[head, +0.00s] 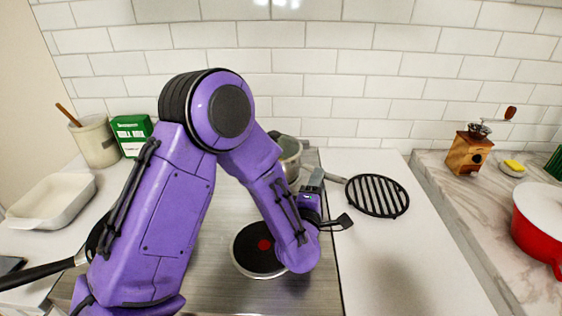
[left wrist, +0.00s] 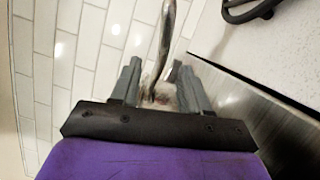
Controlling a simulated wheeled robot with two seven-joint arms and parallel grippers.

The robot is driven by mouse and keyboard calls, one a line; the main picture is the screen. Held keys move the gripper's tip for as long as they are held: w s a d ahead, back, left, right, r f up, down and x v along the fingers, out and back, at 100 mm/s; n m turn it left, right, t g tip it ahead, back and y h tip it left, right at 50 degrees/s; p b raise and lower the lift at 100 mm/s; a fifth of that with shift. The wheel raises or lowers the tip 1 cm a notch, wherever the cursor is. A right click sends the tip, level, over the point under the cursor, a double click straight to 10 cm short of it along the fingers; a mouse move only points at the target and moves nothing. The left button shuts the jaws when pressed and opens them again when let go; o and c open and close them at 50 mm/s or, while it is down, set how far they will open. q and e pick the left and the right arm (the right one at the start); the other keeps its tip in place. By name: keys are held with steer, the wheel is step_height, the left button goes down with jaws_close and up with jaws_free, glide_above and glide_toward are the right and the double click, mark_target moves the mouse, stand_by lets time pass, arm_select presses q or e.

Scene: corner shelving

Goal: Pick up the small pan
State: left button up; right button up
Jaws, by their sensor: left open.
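The small pan (head: 290,150) stands at the back of the stove, partly hidden behind my left arm. Its metal handle points right, past the stove's edge. My left gripper (head: 331,202) is open, just in front of the handle. In the left wrist view, a metal handle (left wrist: 165,38) runs down toward the space between the open fingers of my left gripper (left wrist: 158,88). I cannot tell whether the fingers touch it. My right gripper is not in view.
A black round grate (head: 377,196) lies on the white counter to the right. A bare hotplate (head: 258,262) is below my forearm. A black-handled pan (head: 40,276) is at the left. A white dish (head: 50,203), utensil crock (head: 95,143) and green box (head: 131,134) stand farther back left.

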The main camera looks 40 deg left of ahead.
arm_select(q)
steer(key=p+x, duration=0.2)
steer(key=x, duration=0.3)
steer(key=shift+w+r, duration=0.15)
steer(key=shift+w, duration=0.35)
steer(key=shift+c, duration=0.5)
jaws_close()
steer(key=shift+a+r, duration=0.1)
